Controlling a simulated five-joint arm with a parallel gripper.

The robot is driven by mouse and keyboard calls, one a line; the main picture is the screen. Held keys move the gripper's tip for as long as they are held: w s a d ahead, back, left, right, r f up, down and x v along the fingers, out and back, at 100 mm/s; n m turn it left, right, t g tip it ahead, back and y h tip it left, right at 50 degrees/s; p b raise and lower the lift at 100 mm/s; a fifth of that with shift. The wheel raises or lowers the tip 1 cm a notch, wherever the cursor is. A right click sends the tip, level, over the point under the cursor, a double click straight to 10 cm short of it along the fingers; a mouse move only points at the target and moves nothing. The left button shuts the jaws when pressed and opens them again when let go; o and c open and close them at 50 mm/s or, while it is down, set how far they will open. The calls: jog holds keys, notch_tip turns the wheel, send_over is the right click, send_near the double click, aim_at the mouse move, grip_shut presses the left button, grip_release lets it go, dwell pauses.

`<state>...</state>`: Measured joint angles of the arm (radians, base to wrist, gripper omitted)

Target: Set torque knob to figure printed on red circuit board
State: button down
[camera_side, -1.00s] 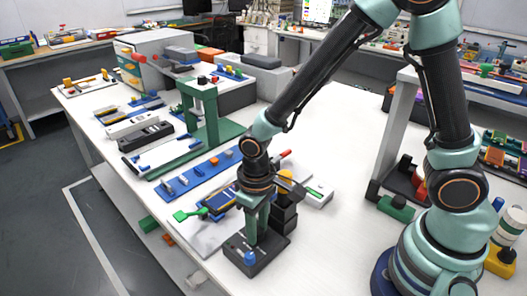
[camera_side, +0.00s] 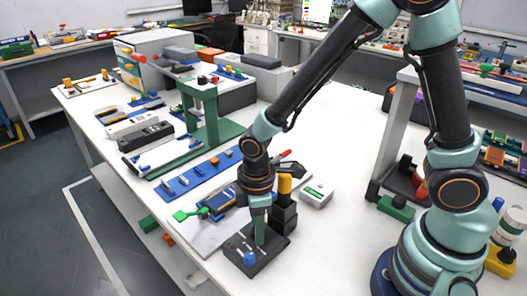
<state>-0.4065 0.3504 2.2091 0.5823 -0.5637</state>
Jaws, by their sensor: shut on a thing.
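My gripper (camera_side: 259,238) points straight down at the top of a black box (camera_side: 268,257) near the table's front edge. Its jaws are shut on a small part there, which looks to be the torque knob; the fingers hide it, so its setting cannot be read. A blue button (camera_side: 249,258) on the box's front corner is clear of the jaws. I cannot make out a red circuit board or its printed figure.
A white box with a green display (camera_side: 317,193) is to the right. A blue strip (camera_side: 195,178) and green press (camera_side: 206,122) lie left and behind.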

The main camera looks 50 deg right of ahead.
jog(key=shift+n, duration=0.3)
dwell(0.4)
jog(key=c, duration=0.5)
grip_release()
notch_tip(320, 180, up, 12)
jog(key=shift+r, duration=0.1)
